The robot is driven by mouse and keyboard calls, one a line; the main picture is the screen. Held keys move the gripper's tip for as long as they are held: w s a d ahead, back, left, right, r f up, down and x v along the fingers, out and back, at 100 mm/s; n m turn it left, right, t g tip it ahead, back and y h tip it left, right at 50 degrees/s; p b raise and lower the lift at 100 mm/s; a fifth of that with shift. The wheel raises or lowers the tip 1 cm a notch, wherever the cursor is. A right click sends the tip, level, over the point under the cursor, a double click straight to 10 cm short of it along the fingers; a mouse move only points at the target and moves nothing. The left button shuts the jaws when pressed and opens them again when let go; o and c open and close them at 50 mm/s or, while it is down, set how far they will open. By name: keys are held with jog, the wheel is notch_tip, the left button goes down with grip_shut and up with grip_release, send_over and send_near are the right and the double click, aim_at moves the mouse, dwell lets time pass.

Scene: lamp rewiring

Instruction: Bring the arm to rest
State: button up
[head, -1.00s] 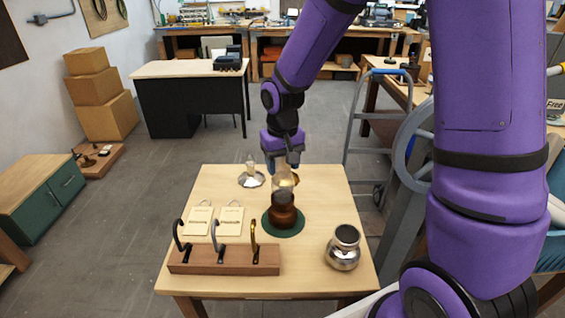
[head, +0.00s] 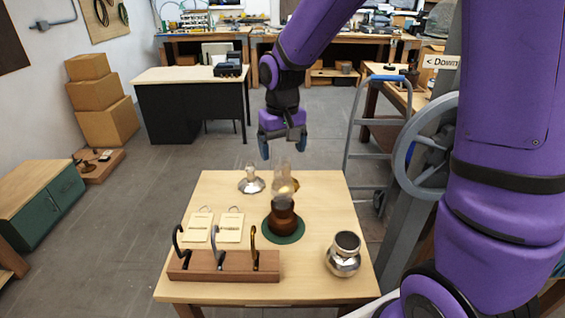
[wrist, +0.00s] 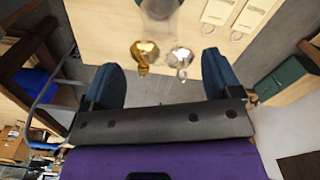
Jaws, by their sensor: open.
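My gripper (head: 284,147) is open and empty, held in the air above the far edge of the small wooden table (head: 185,288). Its two blue fingertips also show apart in the wrist view (wrist: 160,90). Below and nearer stands a brown lamp base (head: 283,222) on a round green mat (head: 295,238), with a clear glass chimney (head: 284,172) upright on top. The gripper is apart from the chimney. A silver burner piece (head: 251,183) stands behind left, and a brass piece (head: 296,185) is partly hidden behind the chimney. Both show in the wrist view.
A wooden rack (head: 222,268) with three hooks lies at the table's front left, two tags (head: 230,228) behind it. A silver pot (head: 343,255) stands at front right. Open floor lies beyond the table.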

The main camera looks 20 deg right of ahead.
notch_tip(320, 180, up, 4)
jog(key=shift+r, duration=0.1)
jog(key=shift+s+d+r, duration=0.1)
jog(key=shift+s+r, duration=0.05)
jog(key=shift+r, duration=0.1)
jog(key=s+d+r+t, duration=0.2)
jog(key=s+r, duration=0.3)
jog(key=s, duration=0.6)
jog(key=s+d+r+t, duration=0.3)
jog(key=s+r, duration=0.3)
jog(key=s, duration=0.5)
jog(key=shift+s+d+r, duration=0.15)
jog(key=shift+s+d, duration=0.2)
jog(key=shift+d, duration=0.5)
